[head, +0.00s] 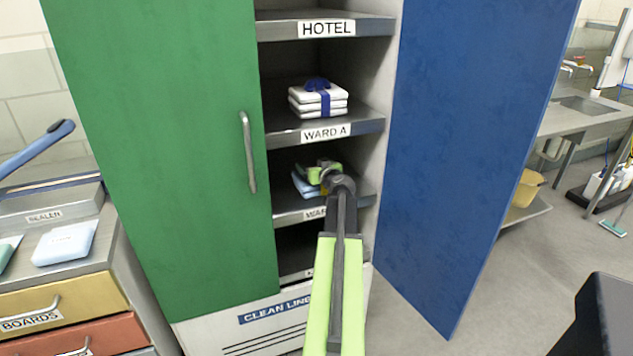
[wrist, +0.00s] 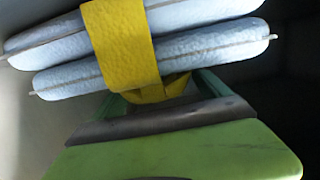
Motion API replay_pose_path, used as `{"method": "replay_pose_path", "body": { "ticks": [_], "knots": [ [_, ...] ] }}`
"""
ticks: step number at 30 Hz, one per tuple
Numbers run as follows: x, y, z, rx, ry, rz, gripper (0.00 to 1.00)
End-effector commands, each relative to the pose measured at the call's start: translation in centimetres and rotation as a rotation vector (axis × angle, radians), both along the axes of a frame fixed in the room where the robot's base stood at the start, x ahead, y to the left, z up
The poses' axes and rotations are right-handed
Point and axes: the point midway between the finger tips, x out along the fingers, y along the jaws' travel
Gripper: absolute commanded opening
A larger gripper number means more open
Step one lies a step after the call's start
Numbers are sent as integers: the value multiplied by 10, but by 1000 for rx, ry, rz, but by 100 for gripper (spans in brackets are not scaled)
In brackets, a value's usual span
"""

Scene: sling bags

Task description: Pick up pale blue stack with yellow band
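The pale blue stack (head: 303,187) lies on the lower cabinet shelf, below the WARD A shelf. In the head view my gripper and wrist cover most of it. In the wrist view the stack (wrist: 205,45) fills the upper part, slightly tilted in the picture, with the yellow band (wrist: 125,45) around it. My green gripper (head: 322,172) reaches into the cabinet at the stack. In the wrist view its green parts (wrist: 165,98) lie just below the stack, beside the lower end of the band. Its fingertips are hidden, so I cannot tell whether it grips anything.
A white stack with a blue band (head: 305,98) sits on the WARD A shelf (head: 365,124) above my gripper. A drawer unit (head: 60,285) stands at left.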

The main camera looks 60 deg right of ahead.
Motion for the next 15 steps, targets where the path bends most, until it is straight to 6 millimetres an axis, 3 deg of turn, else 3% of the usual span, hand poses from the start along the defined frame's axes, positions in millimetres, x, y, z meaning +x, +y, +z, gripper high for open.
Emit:
{"method": "replay_pose_path", "body": {
  "ticks": [2, 15],
  "knots": [
    [-2, -2, 0, 0, 0, -3, 75],
    [-6, -5, 0, 0, 0, -8, 17]
  ]
}}
